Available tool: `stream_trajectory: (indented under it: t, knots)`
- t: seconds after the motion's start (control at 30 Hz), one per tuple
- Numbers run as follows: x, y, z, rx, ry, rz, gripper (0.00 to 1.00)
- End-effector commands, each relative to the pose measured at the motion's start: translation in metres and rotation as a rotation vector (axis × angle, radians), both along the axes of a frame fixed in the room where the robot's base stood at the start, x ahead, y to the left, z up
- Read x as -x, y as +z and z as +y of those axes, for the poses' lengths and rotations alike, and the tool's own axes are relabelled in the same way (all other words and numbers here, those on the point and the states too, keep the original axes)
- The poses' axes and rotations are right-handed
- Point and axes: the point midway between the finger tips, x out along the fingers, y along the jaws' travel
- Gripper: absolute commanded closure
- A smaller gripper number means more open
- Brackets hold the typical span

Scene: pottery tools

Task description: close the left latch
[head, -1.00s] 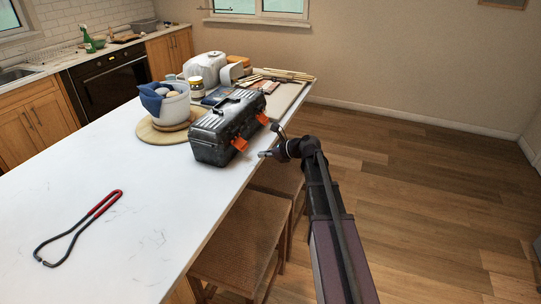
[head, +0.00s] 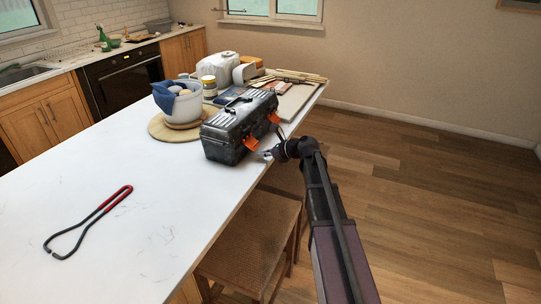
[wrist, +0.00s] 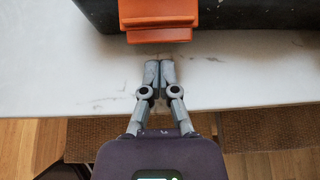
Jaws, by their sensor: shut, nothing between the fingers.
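A dark grey toolbox (head: 228,130) with a ribbed lid and handle stands on the white counter. Two orange latches are on its right long side: the left, nearer latch (head: 251,143) and the farther latch (head: 274,118). Both seem to jut outward from the box. My gripper (head: 265,155) is just right of the nearer latch, low beside the box. In the wrist view an orange latch (wrist: 160,20) sticks out from the dark box wall. My gripper (wrist: 159,68) points at it, fingers together and empty, with a small gap in the picture between tips and latch.
Jars, a white bag and wooden tools fill the far end. A red-handled wire tool (head: 90,222) lies in front. Stools (head: 250,240) stand under the counter edge.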

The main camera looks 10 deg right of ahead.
Motion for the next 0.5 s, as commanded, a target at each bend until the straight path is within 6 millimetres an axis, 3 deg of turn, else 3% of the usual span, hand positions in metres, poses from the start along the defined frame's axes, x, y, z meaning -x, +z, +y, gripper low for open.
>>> stream_trajectory:
  t: [0.5]
  knots:
    - [-0.016, 0.000, 0.021, 0.001, 0.000, -0.001, 1.00]
